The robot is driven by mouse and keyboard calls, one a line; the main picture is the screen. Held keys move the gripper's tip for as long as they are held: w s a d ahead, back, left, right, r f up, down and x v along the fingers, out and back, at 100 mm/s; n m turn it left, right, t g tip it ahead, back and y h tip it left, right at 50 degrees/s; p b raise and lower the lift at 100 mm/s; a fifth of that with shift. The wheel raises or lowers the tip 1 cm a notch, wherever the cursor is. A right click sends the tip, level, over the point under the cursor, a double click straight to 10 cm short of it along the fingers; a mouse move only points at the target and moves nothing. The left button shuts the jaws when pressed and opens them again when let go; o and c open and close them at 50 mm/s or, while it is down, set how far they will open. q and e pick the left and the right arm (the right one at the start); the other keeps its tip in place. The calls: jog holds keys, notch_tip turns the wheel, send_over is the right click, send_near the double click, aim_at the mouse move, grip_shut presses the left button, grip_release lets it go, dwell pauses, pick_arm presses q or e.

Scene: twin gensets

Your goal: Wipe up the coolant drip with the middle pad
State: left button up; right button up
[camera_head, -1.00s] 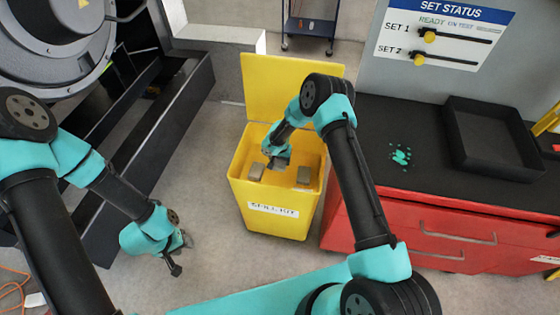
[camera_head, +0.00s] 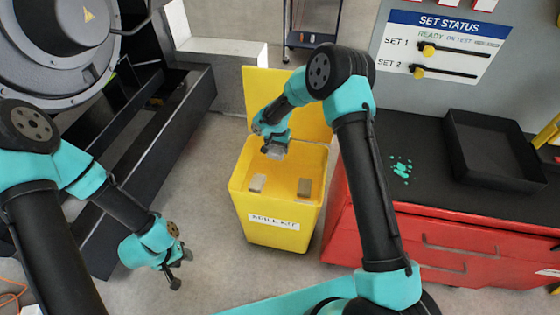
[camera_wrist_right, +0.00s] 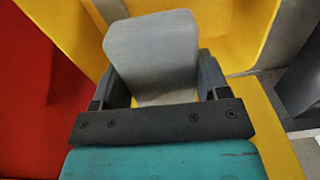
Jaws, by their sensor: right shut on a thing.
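My right gripper (camera_head: 274,146) is shut on a grey pad (camera_wrist_right: 152,55) and holds it above the yellow spill kit bin (camera_head: 277,222). The pad also shows small under the gripper in the head view (camera_head: 275,153). Two more pads stay in the bin, one at the left (camera_head: 257,183) and one at the right (camera_head: 304,187), with a gap between them. The coolant drip (camera_head: 401,169) is a patch of teal spots on the black top of the red cabinet. My left gripper (camera_head: 181,269) hangs empty over the floor at the left, its fingers apart.
The bin's raised yellow lid (camera_head: 287,92) stands behind my right gripper. The red cabinet (camera_head: 440,236) is right of the bin. A black tray (camera_head: 493,177) sits on its top, right of the drip. A dark genset frame (camera_head: 160,150) is at the left.

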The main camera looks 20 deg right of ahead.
notch_tip(320, 180, up, 11)
jog(key=s+a, duration=0.1)
jog(key=s, duration=0.2)
notch_tip(320, 180, up, 10)
send_over(276, 151)
jog(key=s+a, duration=0.2)
jog(key=s, duration=0.3)
jog(key=shift+d+r+m, duration=0.1)
jog(key=shift+d+m, duration=0.15)
jog(key=shift+m, duration=0.15)
